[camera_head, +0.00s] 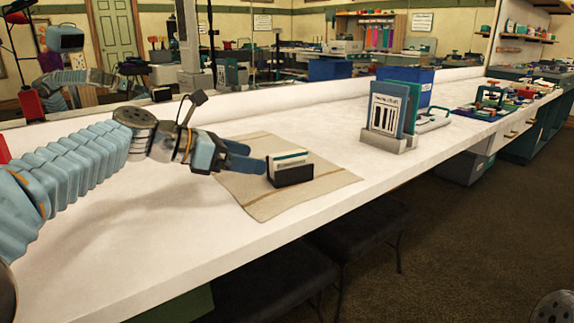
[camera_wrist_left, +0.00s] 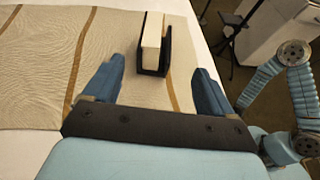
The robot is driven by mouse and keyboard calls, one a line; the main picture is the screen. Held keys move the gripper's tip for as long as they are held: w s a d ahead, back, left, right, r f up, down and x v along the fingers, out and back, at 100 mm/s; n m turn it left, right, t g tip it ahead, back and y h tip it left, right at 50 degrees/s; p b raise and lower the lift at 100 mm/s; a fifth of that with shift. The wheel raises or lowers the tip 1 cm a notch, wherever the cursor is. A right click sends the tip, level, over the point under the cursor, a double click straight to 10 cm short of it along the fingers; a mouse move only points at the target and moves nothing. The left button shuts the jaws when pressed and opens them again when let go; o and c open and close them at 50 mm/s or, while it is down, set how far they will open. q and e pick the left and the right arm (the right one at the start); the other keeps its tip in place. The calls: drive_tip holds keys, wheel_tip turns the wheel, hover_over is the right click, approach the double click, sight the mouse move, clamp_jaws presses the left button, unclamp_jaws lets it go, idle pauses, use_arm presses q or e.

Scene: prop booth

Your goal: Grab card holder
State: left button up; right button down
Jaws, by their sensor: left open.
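The card holder (camera_head: 291,178) is a small black stand with white and teal-edged cards in it. It stands upright on a beige striped cloth (camera_head: 262,203) on the white counter. My left gripper (camera_head: 262,158) is open just left of the holder in the head view, with nothing between its fingers. In the left wrist view the card holder (camera_wrist_left: 152,50) lies ahead of the two blue fingers (camera_wrist_left: 152,85), roughly midway between them; its near end is about level with the fingertips. I cannot tell whether a finger touches it. My right gripper is not in view.
A grey stand (camera_head: 388,138) with upright cards or booklets is farther along the white counter (camera_head: 200,245). A blue box (camera_head: 408,78) stands behind it. Dark stools (camera_head: 362,222) are below the counter's front edge. The counter is clear around the cloth.

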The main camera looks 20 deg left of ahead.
sight(288, 166)
use_arm(q)
drive_tip(key=x, duration=0.5)
drive_tip(key=shift+w+d+f, duration=0.2)
drive_tip(key=shift+w, duration=0.05)
drive_tip(key=x, duration=0.5)
drive_tip(key=shift+w+a+f+b, duration=0.15)
drive_tip(key=shift+w+f+b, duration=0.1)
drive_tip(key=shift+w+b, duration=0.15)
drive_tip(key=shift+s, duration=0.1)
drive_tip(key=c, duration=1)
drive_tip(key=shift+c, duration=0.7)
drive_tip(key=shift+r, duration=0.15)
